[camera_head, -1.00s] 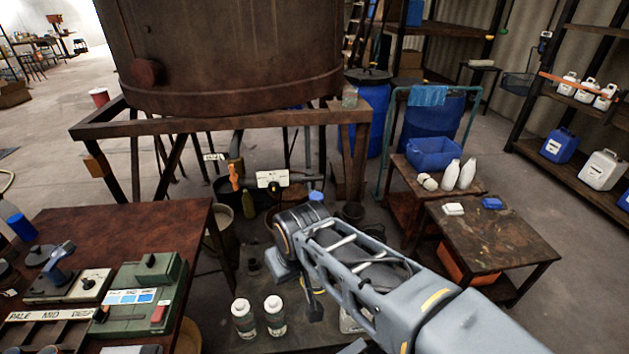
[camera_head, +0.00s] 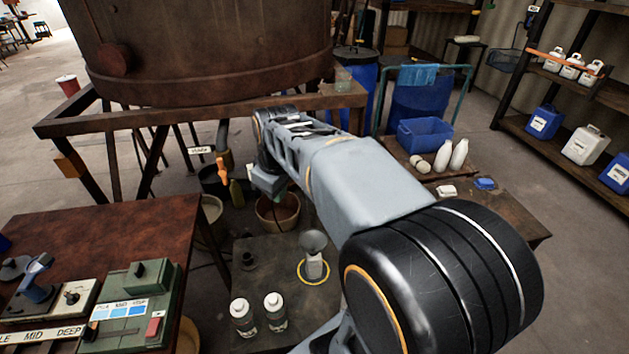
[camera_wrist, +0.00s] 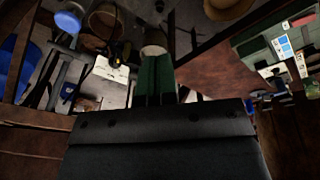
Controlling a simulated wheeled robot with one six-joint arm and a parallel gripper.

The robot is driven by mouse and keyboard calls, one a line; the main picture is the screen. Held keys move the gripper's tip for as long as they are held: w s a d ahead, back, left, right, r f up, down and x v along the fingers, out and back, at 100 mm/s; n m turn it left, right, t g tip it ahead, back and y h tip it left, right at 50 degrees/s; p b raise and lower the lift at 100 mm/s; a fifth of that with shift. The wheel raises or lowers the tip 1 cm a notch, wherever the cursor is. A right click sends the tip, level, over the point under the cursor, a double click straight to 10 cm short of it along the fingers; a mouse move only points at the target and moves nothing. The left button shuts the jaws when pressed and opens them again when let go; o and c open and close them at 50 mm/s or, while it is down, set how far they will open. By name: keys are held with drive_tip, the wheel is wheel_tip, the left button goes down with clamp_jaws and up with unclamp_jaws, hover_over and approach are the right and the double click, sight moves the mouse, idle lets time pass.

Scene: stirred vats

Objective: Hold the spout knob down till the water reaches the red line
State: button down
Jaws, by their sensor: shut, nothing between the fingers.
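My gripper (camera_head: 268,196) hangs near the arm's far end in the head view, in front of the rusty vat's stand. In the wrist view its narrow dark green fingers (camera_wrist: 157,78) are together, with nothing seen between them. A white label plate with a small black and yellow part (camera_wrist: 113,62) lies beyond them to the left; I cannot tell whether that part is the spout knob. A blue round knob or cap (camera_wrist: 69,20) shows farther left. An orange handle (camera_head: 223,168) is under the vat (camera_head: 200,50). I see no red line or water level.
A grey funnel-topped vessel (camera_head: 313,254) stands in a yellow ring on the low dark table, right of two white-capped bottles (camera_head: 258,316). A brown bucket (camera_head: 278,212) is below my gripper. A bench with a green control box (camera_head: 132,308) is at left. The stand's beam (camera_head: 200,118) is close behind my arm.

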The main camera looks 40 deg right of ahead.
drive_tip(key=w+d+n, duration=0.4)
drive_tip(key=d, duration=0.5)
drive_tip(key=w+d+r+n+g+y, duration=0.1)
drive_tip(key=w+d+n, duration=0.3)
drive_tip(key=d, duration=0.6)
drive_tip(key=shift+w+r+g, duration=0.25)
drive_tip(key=shift+w+g, duration=0.05)
drive_tip(key=f, duration=0.4)
drive_tip(key=a+f, duration=0.1)
drive_tip(key=f, duration=0.9)
drive_tip(key=shift+w+a, duration=0.2)
drive_tip(key=shift+w, duration=0.15)
